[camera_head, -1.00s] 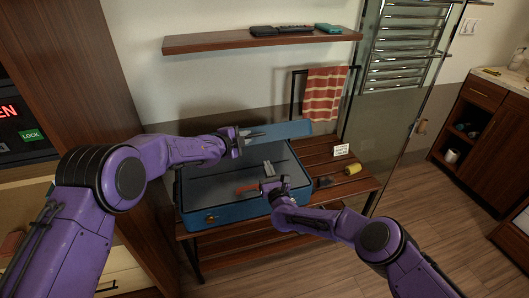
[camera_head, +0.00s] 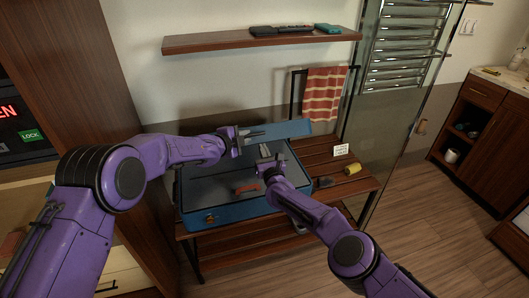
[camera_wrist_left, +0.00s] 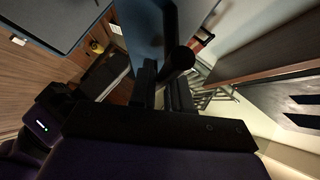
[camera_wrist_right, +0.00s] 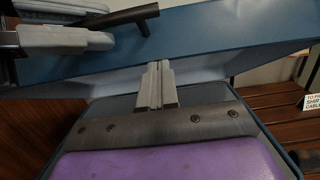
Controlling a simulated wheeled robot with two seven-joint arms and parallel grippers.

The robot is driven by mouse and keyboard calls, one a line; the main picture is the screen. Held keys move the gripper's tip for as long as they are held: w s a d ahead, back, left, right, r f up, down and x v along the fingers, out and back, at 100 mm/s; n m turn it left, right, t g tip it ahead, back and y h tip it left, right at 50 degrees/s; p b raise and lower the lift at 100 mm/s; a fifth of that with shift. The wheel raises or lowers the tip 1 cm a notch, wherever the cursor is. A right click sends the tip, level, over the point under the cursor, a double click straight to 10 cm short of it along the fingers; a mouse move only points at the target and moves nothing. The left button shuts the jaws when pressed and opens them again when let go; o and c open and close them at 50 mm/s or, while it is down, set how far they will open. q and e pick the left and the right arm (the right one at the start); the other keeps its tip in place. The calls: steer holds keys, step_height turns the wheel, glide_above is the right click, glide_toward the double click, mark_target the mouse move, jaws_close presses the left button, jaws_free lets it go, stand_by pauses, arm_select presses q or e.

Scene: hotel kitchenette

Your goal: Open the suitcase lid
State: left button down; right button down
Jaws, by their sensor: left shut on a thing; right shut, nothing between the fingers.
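The blue suitcase (camera_head: 235,212) lies on a wooden slatted bench. Its lid (camera_head: 287,130) is raised at the back, with the grey interior showing. My left gripper (camera_head: 262,133) is at the lid's left part, shut on a dark bar handle (camera_wrist_right: 125,17) that stands off the lid. The lid (camera_wrist_right: 220,40) crosses the right wrist view, tilted. My right gripper (camera_head: 264,150) is shut and empty over the suitcase's back part. Its fingertips (camera_wrist_right: 160,66) are close to the lid's inner face; I cannot tell whether they touch.
A small sign (camera_head: 341,150) and a yellow roll (camera_head: 353,169) sit on the bench (camera_head: 330,190) at right. A shelf (camera_head: 260,39) hangs above, and a striped towel (camera_head: 325,93) hangs behind. A glass panel stands at right.

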arm_select(q)
steer(key=shift+s+d+f, duration=0.1)
steer(key=shift+d+f, duration=0.1)
steer(key=shift+d, duration=0.05)
steer(key=shift+f, duration=0.35)
arm_select(e)
steer(key=shift+w+a+r+g, duration=0.15)
steer(key=shift+w+r+g, duration=0.45)
steer(key=shift+r, duration=0.45)
arm_select(q)
steer(key=c, duration=1.2)
jaws_free()
arm_select(e)
steer(key=shift+r, duration=0.1)
arm_select(q)
steer(key=shift+a+r, duration=0.1)
steer(key=shift+r, duration=0.05)
steer(key=shift+r, duration=0.1)
